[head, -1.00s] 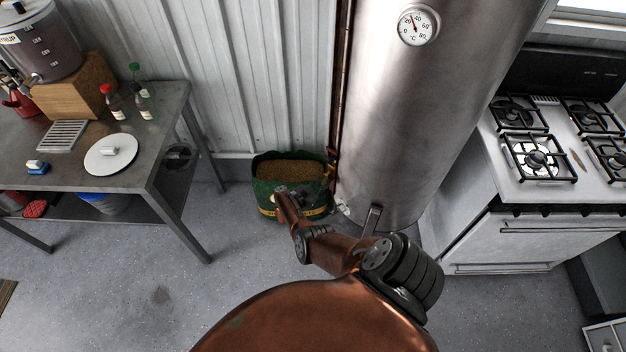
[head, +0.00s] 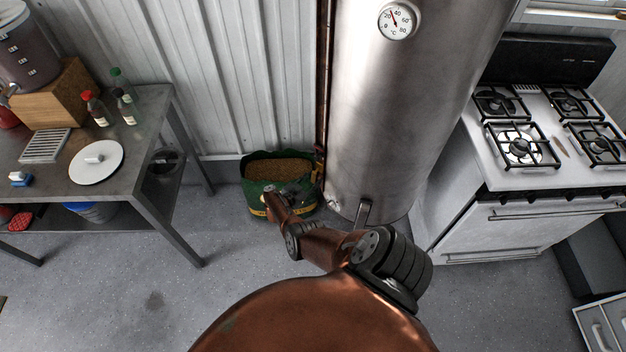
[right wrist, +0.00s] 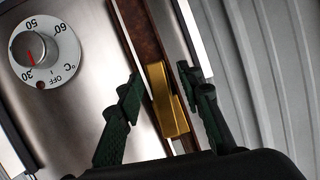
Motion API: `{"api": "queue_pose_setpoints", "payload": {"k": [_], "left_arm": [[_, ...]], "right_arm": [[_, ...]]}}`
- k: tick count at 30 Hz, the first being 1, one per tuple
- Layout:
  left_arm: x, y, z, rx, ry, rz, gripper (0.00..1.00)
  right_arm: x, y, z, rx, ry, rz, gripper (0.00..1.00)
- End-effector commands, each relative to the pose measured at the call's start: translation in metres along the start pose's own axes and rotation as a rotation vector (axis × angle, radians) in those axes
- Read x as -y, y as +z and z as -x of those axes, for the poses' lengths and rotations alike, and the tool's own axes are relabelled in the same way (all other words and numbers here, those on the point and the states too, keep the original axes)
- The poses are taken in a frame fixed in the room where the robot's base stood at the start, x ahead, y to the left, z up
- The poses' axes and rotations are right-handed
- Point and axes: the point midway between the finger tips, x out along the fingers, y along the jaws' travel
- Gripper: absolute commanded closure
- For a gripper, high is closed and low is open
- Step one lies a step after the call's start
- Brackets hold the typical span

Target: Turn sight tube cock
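The sight tube (head: 323,90) is a thin brown upright line along the left edge of the steel tank (head: 385,110). In the right wrist view, a brass cock (right wrist: 169,105) sits on the brown tube strip (right wrist: 140,38). My right gripper (head: 298,189) is low beside the tank's left edge, in front of the green sack. In the right wrist view, its two dark green fingers (right wrist: 160,76) are apart, one on each side of the brass cock. I cannot tell whether they touch it. My left gripper is not in view.
A dial marked OFF, 30, 50 and 60 (right wrist: 45,55) is on the tank. A green sack of grain (head: 277,172) stands by the tank's foot. A metal table (head: 125,178) is left and a gas stove (head: 545,190) right.

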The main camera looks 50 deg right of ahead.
Motion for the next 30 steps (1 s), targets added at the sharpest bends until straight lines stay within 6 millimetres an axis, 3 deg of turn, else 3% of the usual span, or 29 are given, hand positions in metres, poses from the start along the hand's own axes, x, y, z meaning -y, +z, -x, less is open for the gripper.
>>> {"api": "queue_pose_setpoints", "payload": {"k": [7, 14, 24, 30], "left_arm": [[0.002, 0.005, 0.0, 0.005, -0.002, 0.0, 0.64], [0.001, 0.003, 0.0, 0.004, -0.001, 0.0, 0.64], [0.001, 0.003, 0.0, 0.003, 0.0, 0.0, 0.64], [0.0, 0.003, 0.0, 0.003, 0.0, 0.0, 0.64]], "right_arm": [[0.001, 0.001, 0.005, 0.001, -0.001, -0.001, 0.67], [-0.001, 0.001, 0.025, 0.001, 0.001, -0.004, 0.67], [0.0, 0.001, 0.09, 0.002, 0.0, -0.001, 0.67], [0.001, 0.0, 0.114, 0.001, 0.0, 0.0, 0.67]]}}
